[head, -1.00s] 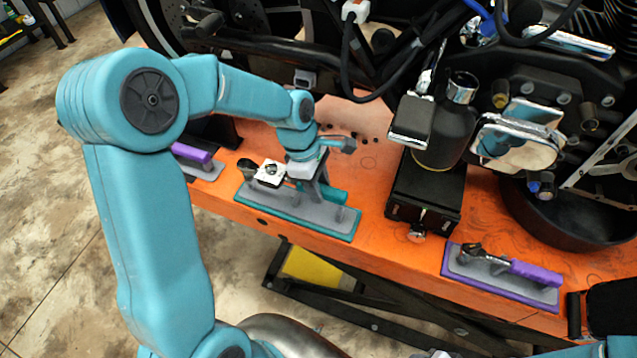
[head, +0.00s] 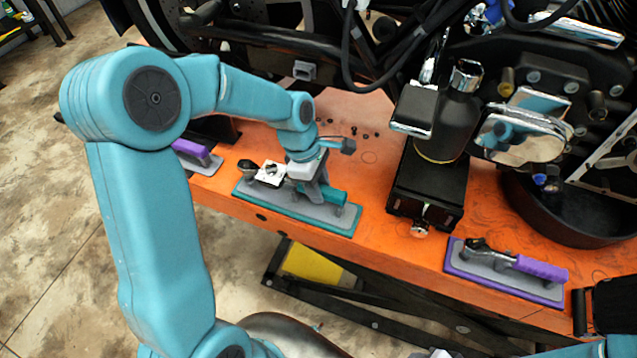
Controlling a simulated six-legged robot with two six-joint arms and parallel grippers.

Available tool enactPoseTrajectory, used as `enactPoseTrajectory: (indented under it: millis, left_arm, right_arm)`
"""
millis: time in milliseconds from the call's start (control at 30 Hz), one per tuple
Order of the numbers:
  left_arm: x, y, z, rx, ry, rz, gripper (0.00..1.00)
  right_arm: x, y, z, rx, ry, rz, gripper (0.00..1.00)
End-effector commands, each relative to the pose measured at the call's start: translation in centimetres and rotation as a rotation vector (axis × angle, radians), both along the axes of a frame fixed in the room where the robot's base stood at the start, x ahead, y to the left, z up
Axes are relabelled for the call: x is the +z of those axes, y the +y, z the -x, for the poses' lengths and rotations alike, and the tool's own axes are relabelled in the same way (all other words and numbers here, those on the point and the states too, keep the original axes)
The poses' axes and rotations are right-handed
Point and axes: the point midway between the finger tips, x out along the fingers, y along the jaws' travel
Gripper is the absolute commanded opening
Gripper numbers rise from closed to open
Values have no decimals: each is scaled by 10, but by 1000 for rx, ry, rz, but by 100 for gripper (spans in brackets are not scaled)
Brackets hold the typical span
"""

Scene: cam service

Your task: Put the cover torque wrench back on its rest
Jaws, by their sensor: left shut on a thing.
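The teal-handled torque wrench (head: 333,196) lies along its grey rest with a teal edge (head: 300,209), on the orange bench. Its handle is at the right end, low over the rest; I cannot tell whether it touches its supports. My left gripper (head: 312,192) points down over the middle of the rest and is shut on the wrench, partly hiding it. A black knob and a small white plate (head: 270,173) show at the rest's left end. My right gripper is not in view.
A purple-handled wrench (head: 540,267) lies on a purple-edged rest at right. Another purple handle (head: 190,150) shows at left behind my arm. Small screws lie on the orange bench (head: 365,165).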

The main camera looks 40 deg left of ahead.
Motion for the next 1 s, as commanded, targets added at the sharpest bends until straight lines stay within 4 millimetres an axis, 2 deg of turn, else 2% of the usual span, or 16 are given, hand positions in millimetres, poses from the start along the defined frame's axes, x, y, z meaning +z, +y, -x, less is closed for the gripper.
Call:
enactPoseTrajectory:
  millis: [467, 500, 600, 1000]
  left_arm:
    - [-15, 0, 0, 1, -2, 0, 0]
    - [-15, 0, 0, 1, -2, 0, 39]
    - [-14, 0, 0, 1, -2, 0, 66]
    - [-15, 0, 0, 0, 0, 0, 66]
  right_arm:
    - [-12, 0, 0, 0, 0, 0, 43]
    - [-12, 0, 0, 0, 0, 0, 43]
    - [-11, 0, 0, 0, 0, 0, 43]
    - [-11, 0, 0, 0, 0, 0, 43]
